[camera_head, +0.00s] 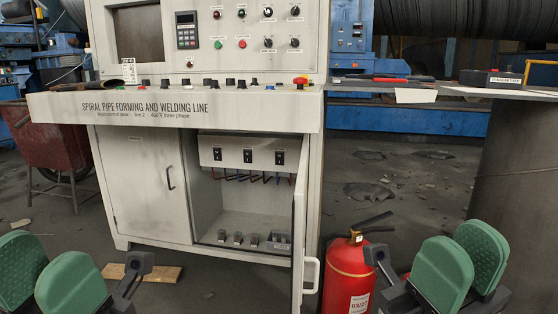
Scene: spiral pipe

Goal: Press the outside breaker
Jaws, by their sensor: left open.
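The grey control desk (150,108) faces me, labelled as a spiral pipe forming and welding line. Its right lower compartment is open, and the door (299,240) stands swung out toward me. Inside, a light panel (233,150) carries three black breakers in a row: left breaker (217,154), middle breaker (248,156) and right breaker (278,157). Coloured wires hang below them. My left gripper (43,277), with green pads, is open and empty at the lower left. My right gripper (463,265) is open and empty at the lower right. Both are well apart from the breakers.
A red fire extinguisher (347,274) stands right of the open door, near my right gripper. A wooden board (143,272) lies on the floor at the left. A dark red cart (50,150) is left of the desk.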

